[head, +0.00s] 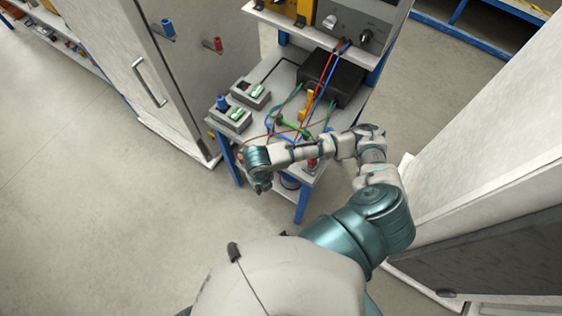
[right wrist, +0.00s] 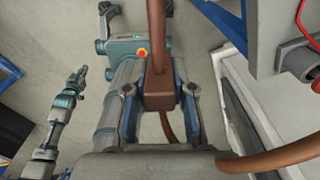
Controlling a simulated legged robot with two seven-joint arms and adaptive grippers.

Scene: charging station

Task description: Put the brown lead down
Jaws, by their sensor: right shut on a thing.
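The brown lead (right wrist: 157,35) has a thick cable and a blocky brown plug (right wrist: 160,88) in the right wrist view. My right gripper (right wrist: 160,98) is shut on that block, one finger on each side. Cable rises from the block to the top edge, and more brown cable shows below it and at the lower right. My left gripper is out of the head view; an arm end shows at the left of the right wrist view, too small to read.
The cart top (head: 290,78) holds a black box (head: 332,76), two grey switch boxes and several coloured leads. A tall cabinet (head: 120,60) stands at the left, a white panel (head: 490,140) at the right. Floor at the left is clear.

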